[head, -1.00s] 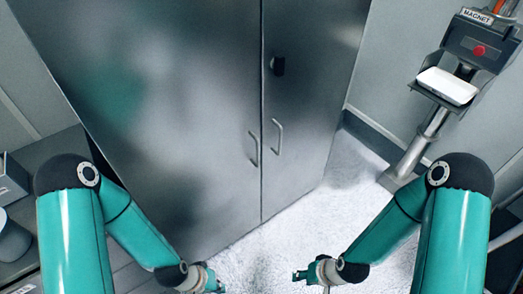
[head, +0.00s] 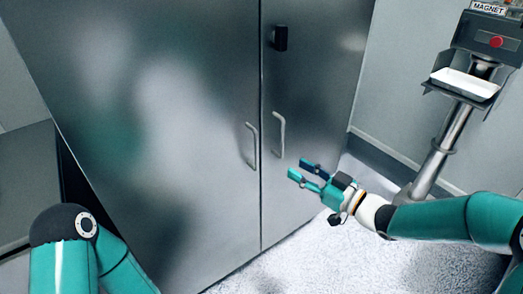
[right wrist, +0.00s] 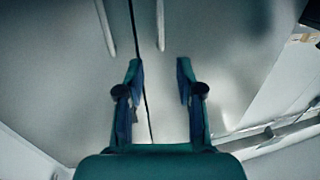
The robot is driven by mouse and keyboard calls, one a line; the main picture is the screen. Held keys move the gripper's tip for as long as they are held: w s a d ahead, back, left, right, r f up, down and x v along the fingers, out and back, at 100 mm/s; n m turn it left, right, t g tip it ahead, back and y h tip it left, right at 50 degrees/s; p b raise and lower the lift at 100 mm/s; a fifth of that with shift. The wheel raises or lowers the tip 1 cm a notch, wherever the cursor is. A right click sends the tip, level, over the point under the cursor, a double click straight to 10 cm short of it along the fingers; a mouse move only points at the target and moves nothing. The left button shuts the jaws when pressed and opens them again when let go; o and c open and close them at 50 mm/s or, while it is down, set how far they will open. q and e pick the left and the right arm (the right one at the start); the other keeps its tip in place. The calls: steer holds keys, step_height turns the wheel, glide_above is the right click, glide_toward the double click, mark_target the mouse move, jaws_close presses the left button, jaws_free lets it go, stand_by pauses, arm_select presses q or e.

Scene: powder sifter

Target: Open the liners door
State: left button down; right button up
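A tall grey metal cabinet has two closed doors, a wide left door (head: 160,110) and a narrower right door (head: 310,100). Each door has a vertical bar handle beside the seam: the left handle (head: 252,146) and the right handle (head: 279,134). My right gripper (head: 304,169) is open and empty, just below and right of the right handle, apart from it. In the right wrist view, the left handle (right wrist: 106,27) and the right handle (right wrist: 160,25) lie beyond the open fingers (right wrist: 159,68). My left gripper is out of the picture; only its arm shows at lower left.
A black latch (head: 280,38) sits high on the right door. A magnet stand with a red button (head: 496,42) and a white tray (head: 466,84) stands at the right. Pale speckled floor (head: 300,255) is clear in front of the cabinet.

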steer(key=x, duration=1.5)
steer(key=shift+w+a, duration=0.15)
steer(key=shift+a, duration=0.05)
jaws_close()
